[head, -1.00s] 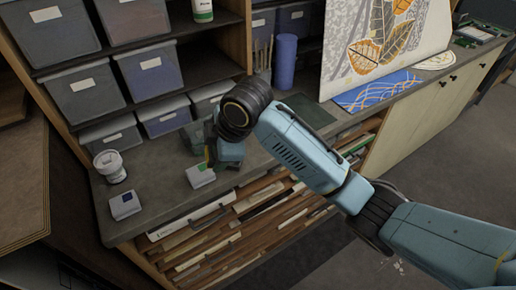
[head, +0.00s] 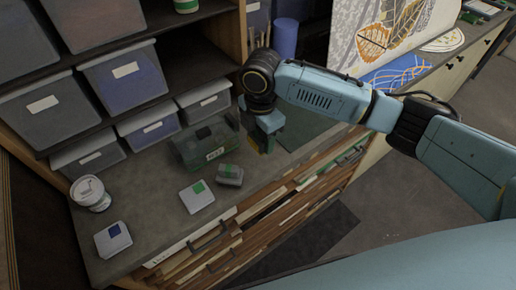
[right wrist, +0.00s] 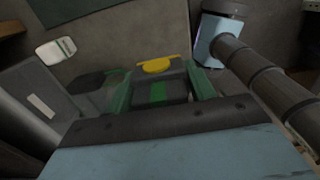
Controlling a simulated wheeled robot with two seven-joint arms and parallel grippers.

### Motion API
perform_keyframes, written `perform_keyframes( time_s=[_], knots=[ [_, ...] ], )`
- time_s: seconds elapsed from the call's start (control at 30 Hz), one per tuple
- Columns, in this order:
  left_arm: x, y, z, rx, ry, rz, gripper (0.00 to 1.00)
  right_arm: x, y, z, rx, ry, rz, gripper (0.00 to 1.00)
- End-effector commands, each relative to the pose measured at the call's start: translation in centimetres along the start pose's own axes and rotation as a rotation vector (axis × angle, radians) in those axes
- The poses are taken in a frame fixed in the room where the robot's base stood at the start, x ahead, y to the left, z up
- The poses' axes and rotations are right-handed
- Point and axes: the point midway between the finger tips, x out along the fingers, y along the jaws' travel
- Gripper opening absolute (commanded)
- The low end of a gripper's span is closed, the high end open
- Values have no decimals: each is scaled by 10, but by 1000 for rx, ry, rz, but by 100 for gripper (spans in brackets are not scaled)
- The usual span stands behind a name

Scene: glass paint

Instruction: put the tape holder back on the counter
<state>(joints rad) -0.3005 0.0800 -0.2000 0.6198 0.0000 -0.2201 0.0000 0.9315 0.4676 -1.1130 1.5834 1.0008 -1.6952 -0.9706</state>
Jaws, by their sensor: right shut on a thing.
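My right gripper (head: 264,138) is low over the counter (head: 160,222), beside the dark green clear box. In the right wrist view its fingers (right wrist: 160,92) are shut around a dark piece with a green stripe. A yellow part (right wrist: 156,65) shows at the far end between the fingers. I take this held thing to be the tape holder (right wrist: 158,94); the gripper hides most of it in the head view, where a bit of yellow shows at the fingertips. I cannot tell whether it touches the counter. My left gripper is not in view.
The dark green box (head: 206,150), a small grey-green block (head: 230,175), a green-marked white box (head: 197,197), a blue-marked one (head: 113,240) and a white tub (head: 90,193) stand left of the gripper. Labelled bins (head: 148,126) line the shelf behind. A green mat (head: 305,130) lies right.

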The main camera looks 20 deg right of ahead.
Motion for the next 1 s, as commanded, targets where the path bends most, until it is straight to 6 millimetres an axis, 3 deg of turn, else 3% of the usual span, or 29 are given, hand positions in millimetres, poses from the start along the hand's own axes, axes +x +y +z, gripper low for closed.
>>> perform_keyframes(
  time_s=[0.1, 0.33, 0.5, 0.73, 0.77, 0.9, 1.0],
  knots=[
    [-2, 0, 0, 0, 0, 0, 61, 20, 0, -1, -1, 1, 0, 23],
    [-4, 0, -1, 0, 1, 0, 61, 39, 0, -1, 0, 1, 0, 23],
    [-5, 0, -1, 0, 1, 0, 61, 63, 0, -1, 0, 1, -1, 23],
    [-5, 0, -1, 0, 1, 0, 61, 68, 0, -1, -2, 1, 3, 23],
    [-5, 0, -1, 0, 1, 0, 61, 69, 0, -1, -2, 1, 3, 57],
    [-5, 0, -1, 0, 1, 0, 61, 69, 0, -1, -1, 1, 2, 75],
    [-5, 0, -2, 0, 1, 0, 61, 68, 0, -1, -1, 1, 2, 76]
  ],
)
